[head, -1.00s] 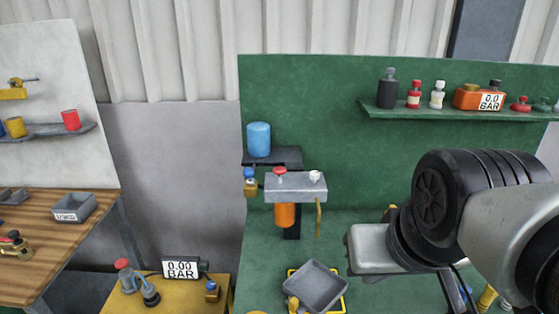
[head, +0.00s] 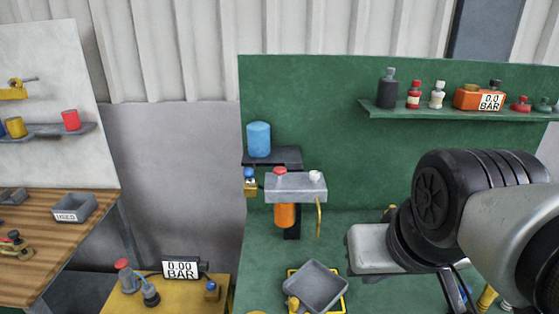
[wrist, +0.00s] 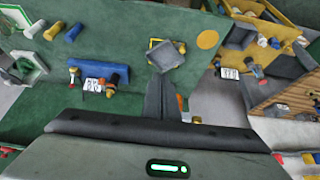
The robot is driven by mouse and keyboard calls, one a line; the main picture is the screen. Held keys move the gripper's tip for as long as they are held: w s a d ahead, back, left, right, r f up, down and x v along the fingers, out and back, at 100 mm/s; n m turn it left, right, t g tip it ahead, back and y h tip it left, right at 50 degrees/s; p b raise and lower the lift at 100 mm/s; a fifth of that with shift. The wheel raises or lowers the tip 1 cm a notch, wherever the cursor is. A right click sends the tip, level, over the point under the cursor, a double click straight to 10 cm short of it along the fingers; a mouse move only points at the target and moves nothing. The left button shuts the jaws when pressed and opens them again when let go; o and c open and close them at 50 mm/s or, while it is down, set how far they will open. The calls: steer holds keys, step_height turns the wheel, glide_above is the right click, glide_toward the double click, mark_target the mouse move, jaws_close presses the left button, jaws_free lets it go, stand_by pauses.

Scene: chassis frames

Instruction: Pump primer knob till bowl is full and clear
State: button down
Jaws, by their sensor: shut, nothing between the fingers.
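The filter unit stands against the green back panel in the head view. Its grey head (head: 296,186) carries a red knob (head: 280,171) and a white knob (head: 315,175) on top; which one is the primer knob I cannot tell. An orange bowl (head: 285,215) hangs below, and I cannot make out how full or clear it is. A brass-coloured tube (head: 319,216) hangs at the head's right. My gripper (wrist: 162,84) shows in the wrist view as dark fingers, shut and empty. In the head view my arm is at the right, apart from the filter unit; the fingertips are not visible there.
A grey tray (head: 315,285) sits on a yellow-edged square below the filter unit. A blue canister (head: 258,139) stands on a small dark shelf at its upper left. Bottles line the green shelf (head: 455,114) at right. A yellow bench (head: 190,296) stands lower left.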

steer(key=w+a+r+n+t+b, duration=0.1)
steer(key=w+r+n, duration=0.2)
steer(key=w+n, duration=0.15)
steer(key=w+a+r+n+b, duration=0.1)
steer(key=w+r+n, duration=0.15)
steer(key=w, duration=0.35)
steer(key=r+n+t+y+b, duration=0.1)
steer(key=r+n+t+b, duration=0.15)
steer(key=n, duration=1.85)
glide_above(280, 171)
steer(key=shift+f, duration=0.3)
step_height(280, 171, down, 7)
steer(key=b, duration=0.6)
steer(key=shift+f, duration=0.1)
steer(key=shift+f+b, duration=0.75)
steer(key=shift+f, duration=0.05)
steer(key=shift+f, duration=0.45)
